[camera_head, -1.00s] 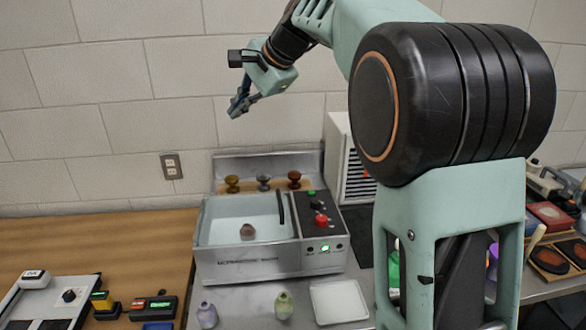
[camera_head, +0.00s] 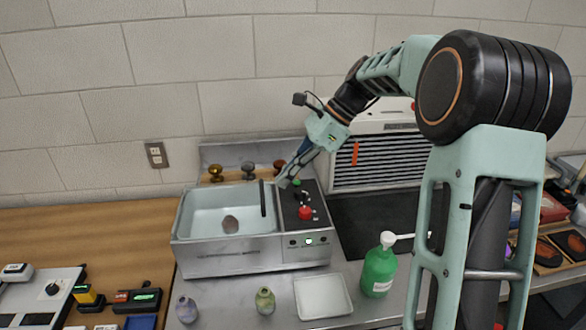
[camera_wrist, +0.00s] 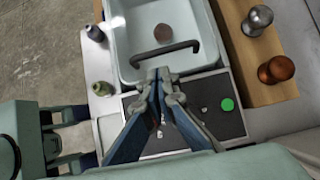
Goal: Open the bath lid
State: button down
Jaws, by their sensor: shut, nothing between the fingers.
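The bath (camera_head: 225,258) is a metal box with a pale basin, at the centre left of the head view. A dark bar handle (camera_head: 263,198) runs along the basin's right side; it also shows in the wrist view (camera_wrist: 178,50). The lid panel looks clear or cannot be made out, and a brown lump (camera_head: 230,224) shows inside the basin. My gripper (camera_head: 283,183) is shut and empty above the control panel, just right of the handle. In the wrist view my fingertips (camera_wrist: 158,76) are close to the handle's near end; contact cannot be told.
The control panel (camera_head: 318,215) has a red knob (camera_head: 305,212) and a green button (camera_wrist: 227,104). Several knobs (camera_head: 248,169) stand behind the basin. Small bottles (camera_head: 265,300), a white tray (camera_head: 322,297) and a green pump bottle (camera_head: 378,270) stand in front and right.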

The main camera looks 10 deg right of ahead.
aim_at(274, 203)
jog(key=x, duration=0.5)
jog(key=shift+w, duration=0.1)
jog(key=shift+r, duration=0.1)
